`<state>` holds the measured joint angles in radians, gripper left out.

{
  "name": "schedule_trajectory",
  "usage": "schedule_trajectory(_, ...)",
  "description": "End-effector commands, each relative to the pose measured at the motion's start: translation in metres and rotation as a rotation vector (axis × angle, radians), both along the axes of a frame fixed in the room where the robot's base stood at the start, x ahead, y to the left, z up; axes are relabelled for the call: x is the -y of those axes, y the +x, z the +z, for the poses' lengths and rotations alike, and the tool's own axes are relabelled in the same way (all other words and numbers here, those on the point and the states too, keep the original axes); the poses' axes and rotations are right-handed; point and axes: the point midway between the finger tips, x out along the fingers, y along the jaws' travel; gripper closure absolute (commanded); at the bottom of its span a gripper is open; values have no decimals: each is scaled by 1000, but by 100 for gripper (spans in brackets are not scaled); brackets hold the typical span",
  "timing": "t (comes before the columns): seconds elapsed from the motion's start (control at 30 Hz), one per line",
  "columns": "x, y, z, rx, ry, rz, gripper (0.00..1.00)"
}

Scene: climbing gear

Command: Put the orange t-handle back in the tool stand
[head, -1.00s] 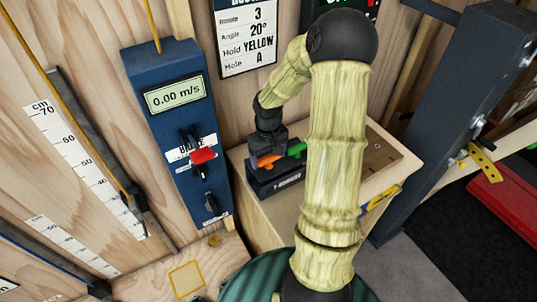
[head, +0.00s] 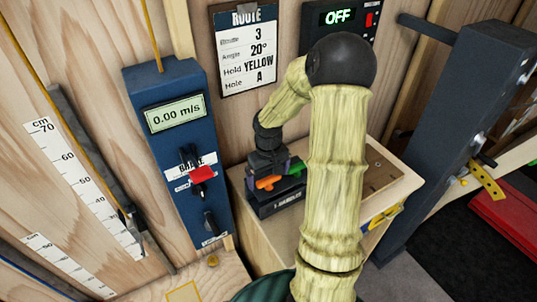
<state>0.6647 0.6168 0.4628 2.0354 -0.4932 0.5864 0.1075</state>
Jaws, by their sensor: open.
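The orange t-handle (head: 268,183) is at the dark tool stand (head: 280,203), at the stand's left part, with its orange grip showing on top. Its shaft is hidden, so I cannot tell how deep it sits. A green handle (head: 298,168) is beside it to the right in the same stand. My gripper (head: 268,172) is directly above and behind the orange handle, very close to it. The gripper is open. Its fingertips are small and partly hidden, and I cannot tell whether they touch the handle.
The stand is on a wooden bench (head: 385,185) against the plywood wall. A blue box with a speed display (head: 175,115) hangs to the left. A route sign (head: 247,50) and a black panel reading OFF (head: 338,17) are behind. A blue post (head: 450,130) stands right.

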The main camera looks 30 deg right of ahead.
Motion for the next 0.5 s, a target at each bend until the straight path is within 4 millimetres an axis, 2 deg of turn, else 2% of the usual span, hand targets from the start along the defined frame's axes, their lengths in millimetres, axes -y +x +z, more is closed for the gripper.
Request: schedule_trajectory(0.5, 0, 0, 97, 7, -3, -3, 0)
